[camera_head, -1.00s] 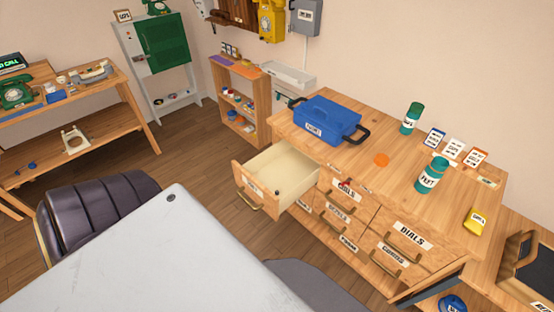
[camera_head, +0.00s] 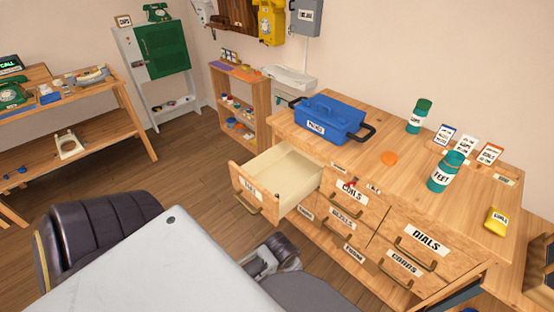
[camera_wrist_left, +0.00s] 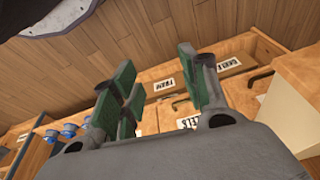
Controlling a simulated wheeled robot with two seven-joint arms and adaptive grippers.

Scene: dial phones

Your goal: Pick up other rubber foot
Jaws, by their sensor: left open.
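The open drawer (camera_head: 240,180) sticks out from the left end of the wooden dresser. I see no rubber foot inside it now; its front wall hides part of its floor. A teal jar labelled FEET (camera_head: 445,174) stands on the dresser top. My left gripper (camera_wrist_left: 160,72) is open and empty in the left wrist view, its green finger pads wide apart, with labelled drawer fronts beyond. A grey gripper, apparently the same one, shows in the head view (camera_head: 262,266), low in front of the dresser and below the open drawer. My right gripper is not in view.
Wooden floor is free between chair and dresser.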

